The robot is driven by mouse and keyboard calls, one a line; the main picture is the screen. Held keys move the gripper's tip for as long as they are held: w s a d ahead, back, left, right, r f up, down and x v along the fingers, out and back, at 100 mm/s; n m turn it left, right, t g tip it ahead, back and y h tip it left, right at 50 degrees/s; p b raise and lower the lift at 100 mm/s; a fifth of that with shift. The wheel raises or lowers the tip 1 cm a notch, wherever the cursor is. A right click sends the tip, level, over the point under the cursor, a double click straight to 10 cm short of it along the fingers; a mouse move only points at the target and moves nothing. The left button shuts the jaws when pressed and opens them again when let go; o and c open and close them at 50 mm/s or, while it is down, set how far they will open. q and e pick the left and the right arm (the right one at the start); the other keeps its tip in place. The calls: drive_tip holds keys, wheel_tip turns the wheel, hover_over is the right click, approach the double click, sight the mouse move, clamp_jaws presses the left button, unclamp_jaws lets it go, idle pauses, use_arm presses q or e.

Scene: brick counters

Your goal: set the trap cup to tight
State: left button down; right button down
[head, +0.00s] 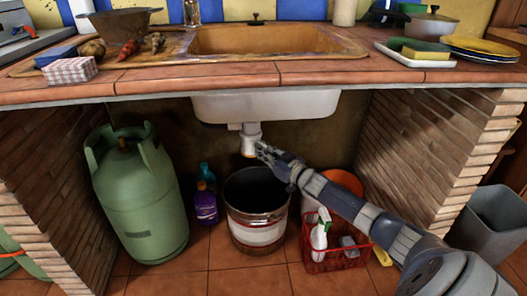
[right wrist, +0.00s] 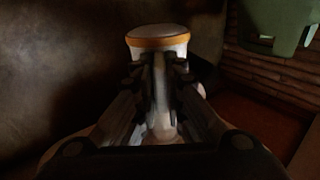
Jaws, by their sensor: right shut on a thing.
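The trap cup (head: 249,143) is a white plastic piece with an orange band at its lower end. It hangs upright under the white sink basin. My right gripper (head: 262,150) reaches in from the right and is shut on the cup. In the right wrist view the cup (right wrist: 157,37) shows its pale round end and orange band beyond the fingertips, with my right gripper's fingers (right wrist: 158,66) on either side of its white body. The exact contact is dark and partly hidden by the fingers. My left gripper is not in view.
A bucket (head: 256,226) stands open below the trap. A green gas bottle (head: 140,200) and purple bottle (head: 205,205) stand to its left. A red basket (head: 337,258) with a spray bottle stands to its right. Brick walls (head: 437,150) close both sides; the counter edge (head: 190,85) is above.

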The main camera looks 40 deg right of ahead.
drive_tip(key=c, duration=1.7)
unclamp_jaws()
drive_tip(key=shift+s+d, duration=0.15)
drive_tip(key=shift+s, duration=1.85)
drive_tip(key=shift+s+d, duration=0.15)
drive_tip(key=shift+s, duration=1.8)
drive_tip(key=shift+s+d, duration=0.15)
drive_tip(key=shift+s, duration=1.85)
